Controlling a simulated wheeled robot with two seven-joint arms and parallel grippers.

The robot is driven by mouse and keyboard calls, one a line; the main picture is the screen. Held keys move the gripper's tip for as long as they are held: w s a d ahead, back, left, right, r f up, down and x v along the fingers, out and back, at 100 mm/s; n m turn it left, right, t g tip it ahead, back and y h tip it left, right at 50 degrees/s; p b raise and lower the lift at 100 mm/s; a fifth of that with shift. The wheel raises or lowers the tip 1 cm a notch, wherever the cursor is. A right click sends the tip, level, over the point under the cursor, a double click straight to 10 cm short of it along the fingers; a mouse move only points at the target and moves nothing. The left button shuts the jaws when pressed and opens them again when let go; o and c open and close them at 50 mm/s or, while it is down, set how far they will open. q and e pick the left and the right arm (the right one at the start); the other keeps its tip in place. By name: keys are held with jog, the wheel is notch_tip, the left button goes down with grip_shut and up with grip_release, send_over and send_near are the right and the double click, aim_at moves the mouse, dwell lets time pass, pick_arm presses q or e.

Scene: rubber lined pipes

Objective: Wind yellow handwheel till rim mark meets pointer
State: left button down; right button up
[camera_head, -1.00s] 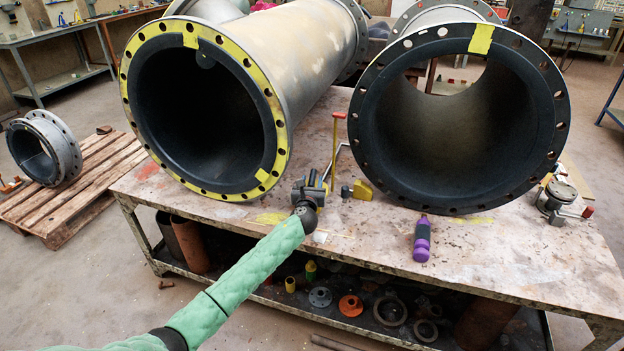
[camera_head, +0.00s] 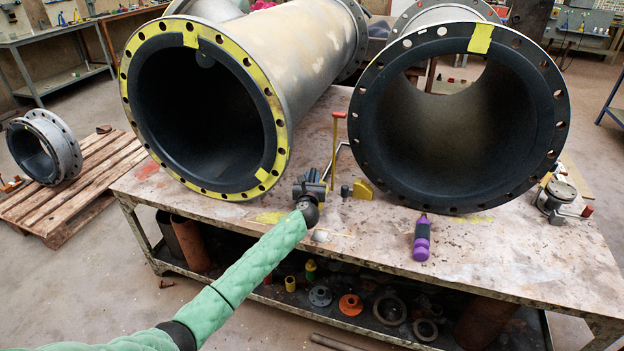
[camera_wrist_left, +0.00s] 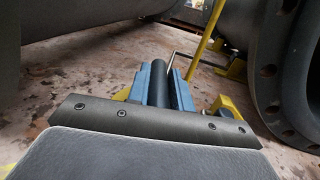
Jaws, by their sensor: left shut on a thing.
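My left gripper (camera_head: 312,180) is low over the near edge of the bench, between the two big pipes. In the left wrist view its blue-padded jaws (camera_wrist_left: 164,88) are shut on a dark round bar (camera_wrist_left: 159,78). A thin yellow upright (camera_head: 335,140) with a red top stands just beyond the gripper, beside a bent metal rod (camera_head: 344,154). A yellow block (camera_head: 362,190) sits right of the gripper. A full yellow wheel rim, its mark and a pointer cannot be made out; the gripper hides part of this spot. My right gripper is not in view.
A yellow-faced flanged pipe (camera_head: 276,130) stands close on the left and a dark-flanged pipe (camera_head: 562,110) on the right. A purple bottle (camera_head: 422,238) lies near the bench (camera_head: 500,262) front. A round metal fitting (camera_head: 555,198) is at the right.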

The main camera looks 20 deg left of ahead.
pick_arm(q)
jog(key=shift+d, duration=0.1)
